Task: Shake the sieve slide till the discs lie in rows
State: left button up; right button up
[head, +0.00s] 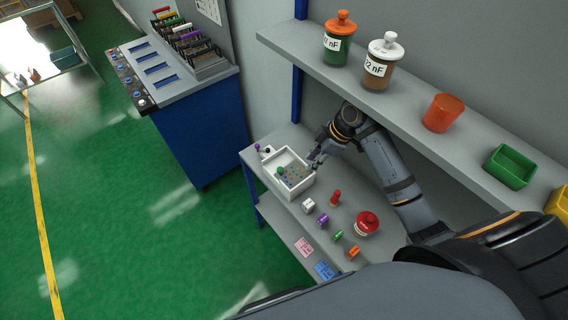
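The sieve slide looks like a small white tray (271,168) on the grey bench, at the middle of the head view. Several small discs (292,174) lie in it on a grey part; whether they lie in rows is too small to tell. A green knob-like piece (280,170) shows inside the tray. My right gripper (314,162) is at the tray's right edge, close to or touching it; its fingers are too small to tell open from shut. My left gripper is not in view.
On the bench (345,185) stand a red-lidded jar (367,223), a red piece (335,198) and several small coloured pieces. A shelf (430,148) above holds two labelled jars, an orange cup (443,113) and a green bin (510,167). A blue cabinet (200,130) stands left.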

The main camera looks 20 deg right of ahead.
jog(key=p, duration=0.2)
send_over(281, 169)
jog(key=d, duration=0.2)
jog(key=shift+s+a, duration=0.15)
jog(key=shift+s, duration=0.25)
jog(key=shift+d+x, duration=0.15)
jog(key=shift+x, duration=1)
jog(key=shift+d+x, duration=0.15)
jog(key=shift+x, duration=1)
jog(key=shift+f, duration=0.15)
grip_shut()
